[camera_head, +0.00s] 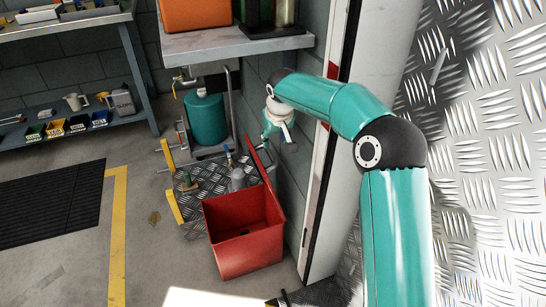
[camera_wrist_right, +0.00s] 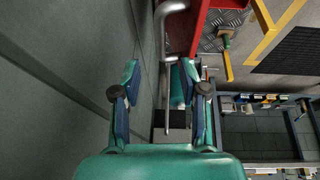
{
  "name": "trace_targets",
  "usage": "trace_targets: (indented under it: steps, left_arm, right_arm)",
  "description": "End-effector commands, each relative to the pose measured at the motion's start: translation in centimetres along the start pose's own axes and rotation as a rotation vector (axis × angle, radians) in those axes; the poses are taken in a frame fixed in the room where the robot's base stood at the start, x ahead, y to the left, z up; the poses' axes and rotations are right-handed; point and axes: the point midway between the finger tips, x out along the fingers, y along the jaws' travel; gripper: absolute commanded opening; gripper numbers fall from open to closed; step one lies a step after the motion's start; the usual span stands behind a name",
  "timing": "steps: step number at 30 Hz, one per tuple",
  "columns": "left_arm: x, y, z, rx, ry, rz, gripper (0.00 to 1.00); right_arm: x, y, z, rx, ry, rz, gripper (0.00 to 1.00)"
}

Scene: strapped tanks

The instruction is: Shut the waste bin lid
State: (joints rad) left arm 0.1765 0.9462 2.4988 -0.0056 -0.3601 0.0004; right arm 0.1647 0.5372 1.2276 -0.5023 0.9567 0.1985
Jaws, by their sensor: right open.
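The red waste bin (camera_head: 247,240) stands on the floor, open at the top, and I see into its dark inside. Its red lid (camera_head: 262,163) stands raised at the back right edge, seen nearly edge-on. My right gripper (camera_head: 277,140) is just above and behind the raised lid, beside the wall; contact cannot be told. In the right wrist view my right gripper (camera_wrist_right: 158,95) has its two fingers apart with nothing held between them. Red metal of the bin or lid (camera_wrist_right: 187,30) shows at the top there. My left gripper is in neither view.
A teal tank (camera_head: 205,118) stands on a platform behind the bin, under a grey shelf (camera_head: 230,43). A white post (camera_head: 325,215) rises right of the bin. A grey pipe (camera_wrist_right: 163,45) runs near my fingers. The floor left of the bin is mostly clear.

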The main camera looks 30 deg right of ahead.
Motion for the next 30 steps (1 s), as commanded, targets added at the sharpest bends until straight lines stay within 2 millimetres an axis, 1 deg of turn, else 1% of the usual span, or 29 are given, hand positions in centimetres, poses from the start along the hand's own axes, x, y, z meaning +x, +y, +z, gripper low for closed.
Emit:
trace_targets:
  steps: [1, 3, 9, 12, 15, 18, 27, 28, 30]
  left_arm:
    - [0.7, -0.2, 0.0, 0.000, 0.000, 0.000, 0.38]
    - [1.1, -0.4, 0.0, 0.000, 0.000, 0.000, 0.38]
    - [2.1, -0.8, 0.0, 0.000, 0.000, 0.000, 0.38]
    - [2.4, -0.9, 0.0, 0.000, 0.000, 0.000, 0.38]
    - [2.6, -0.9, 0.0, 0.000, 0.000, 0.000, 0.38]
    - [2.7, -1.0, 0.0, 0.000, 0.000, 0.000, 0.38]
    - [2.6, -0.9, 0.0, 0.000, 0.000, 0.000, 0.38]
    - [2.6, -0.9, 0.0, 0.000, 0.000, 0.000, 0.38]
    - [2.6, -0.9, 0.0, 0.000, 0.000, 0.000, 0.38]
  right_arm:
    - [1.6, 0.0, 0.2, 0.000, -0.003, 0.000, 0.43]
    - [3.2, -0.1, 0.2, -0.001, -0.002, 0.000, 0.43]
    - [7.0, -0.1, 0.1, -0.001, -0.001, -0.001, 0.43]
    - [8.3, -0.1, 0.1, -0.002, -0.001, -0.001, 0.43]
    - [9.2, -0.1, 0.1, -0.002, -0.001, -0.001, 0.43]
    - [9.6, -0.1, 0.0, -0.001, 0.000, -0.001, 0.43]
    - [9.7, -0.1, 0.0, -0.002, 0.001, -0.001, 0.43]
    - [9.7, -0.1, 0.0, -0.002, 0.001, -0.001, 0.40]
    - [9.7, -0.1, 0.0, -0.002, 0.000, -0.001, 0.28]
